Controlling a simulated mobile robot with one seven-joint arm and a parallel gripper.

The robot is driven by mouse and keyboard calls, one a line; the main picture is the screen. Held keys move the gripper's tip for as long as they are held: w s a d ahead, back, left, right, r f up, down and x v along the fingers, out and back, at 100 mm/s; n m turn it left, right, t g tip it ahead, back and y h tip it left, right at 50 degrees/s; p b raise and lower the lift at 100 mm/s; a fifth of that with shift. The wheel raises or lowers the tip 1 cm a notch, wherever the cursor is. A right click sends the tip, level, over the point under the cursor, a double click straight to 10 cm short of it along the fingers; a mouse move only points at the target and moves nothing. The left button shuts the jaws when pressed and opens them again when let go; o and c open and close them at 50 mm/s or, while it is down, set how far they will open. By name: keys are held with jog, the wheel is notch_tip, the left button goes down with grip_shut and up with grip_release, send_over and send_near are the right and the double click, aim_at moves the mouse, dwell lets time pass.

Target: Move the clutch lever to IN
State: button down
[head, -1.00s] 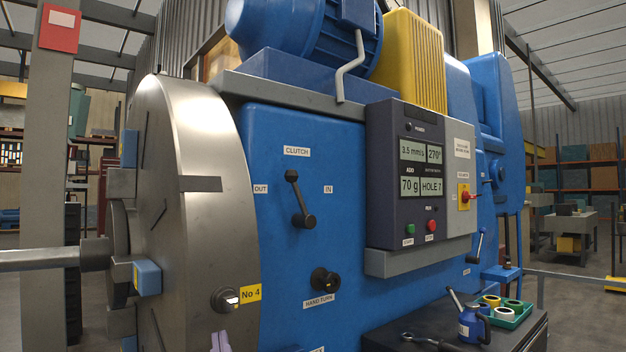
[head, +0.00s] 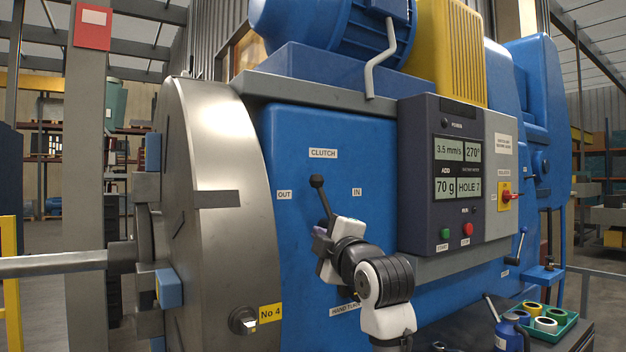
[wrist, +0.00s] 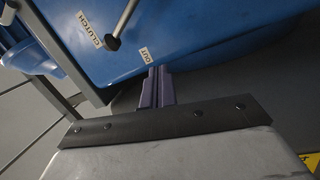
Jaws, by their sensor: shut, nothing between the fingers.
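The clutch lever (head: 322,196) is a dark lever with a round knob on the blue machine front, below the CLUTCH label (head: 323,154). It points up and leans slightly left, towards the OUT label (head: 284,195); the IN label (head: 357,192) is to its right. My gripper (head: 319,231) is beside the lower part of the lever, and my wrist hides the pivot. In the wrist view its purple fingers (wrist: 158,76) are shut and empty. There the lever knob (wrist: 112,43) lies apart from the fingertips, near the OUT label (wrist: 145,55).
A large grey disc (head: 220,200) stands just left of the blue panel. A control box (head: 422,190) juts out on the right. The hand-turn label (head: 344,310) is partly hidden.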

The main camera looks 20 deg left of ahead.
aim_at(313, 184)
notch_tip(313, 184, up, 9)
jog(key=s+d+n+g+p, duration=0.1)
jog(key=s+n+g, duration=0.1)
jog(key=n, duration=0.4)
jog(key=shift+d+n+g, duration=0.15)
jog(key=shift+n+g, duration=0.15)
jog(key=shift+g, duration=0.1)
jog(key=shift+w+y, duration=0.1)
jog(key=shift+y, duration=0.2)
jog(key=w+a+p, duration=0.2)
jog(key=w, duration=0.1)
jog(key=w+a+p, duration=0.2)
jog(key=w, duration=0.1)
jog(key=w+a+r+p, duration=0.1)
jog(key=w+a+p, duration=0.1)
jog(key=w, duration=0.1)
jog(key=shift+w+p, duration=0.15)
jog(key=shift+p, duration=0.25)
jog(key=shift+w+d+f, duration=0.1)
jog(key=shift+w, duration=0.3)
jog(key=shift+s, duration=0.15)
